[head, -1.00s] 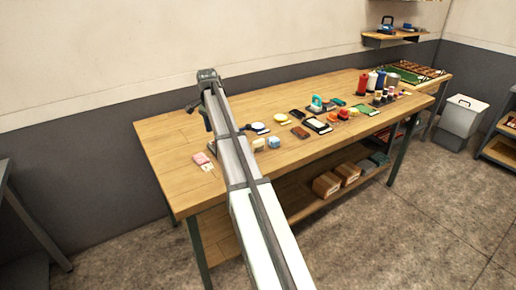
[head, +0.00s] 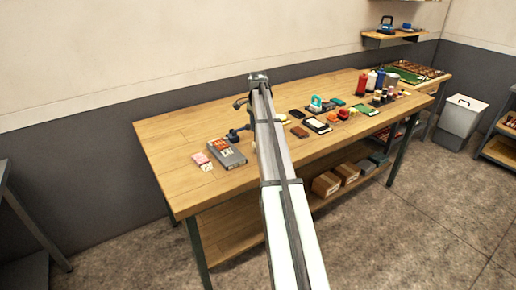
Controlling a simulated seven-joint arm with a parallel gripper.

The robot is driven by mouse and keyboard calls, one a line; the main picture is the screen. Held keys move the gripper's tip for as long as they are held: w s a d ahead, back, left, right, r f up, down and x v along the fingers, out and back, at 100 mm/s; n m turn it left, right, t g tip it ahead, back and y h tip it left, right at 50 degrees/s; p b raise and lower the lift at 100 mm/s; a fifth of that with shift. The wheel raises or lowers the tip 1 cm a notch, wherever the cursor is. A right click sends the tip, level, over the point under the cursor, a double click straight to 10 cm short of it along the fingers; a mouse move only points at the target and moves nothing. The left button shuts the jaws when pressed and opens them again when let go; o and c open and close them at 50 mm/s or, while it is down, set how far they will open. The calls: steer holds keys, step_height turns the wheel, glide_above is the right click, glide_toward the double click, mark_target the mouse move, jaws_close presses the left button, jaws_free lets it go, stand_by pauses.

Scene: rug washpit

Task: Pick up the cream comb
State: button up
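I cannot pick out the cream comb for certain among the small items on the wooden workbench (head: 180,135). My arm reaches across the bench and covers a strip of its middle, where some small items are hidden.
The bench's left end is clear.

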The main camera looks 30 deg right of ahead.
step_height(320, 180, down, 9)
steer(key=shift+s+f, duration=0.1)
steer(key=shift+d, duration=0.1)
stand_by(0.4)
jaws_close()
stand_by(0.3)
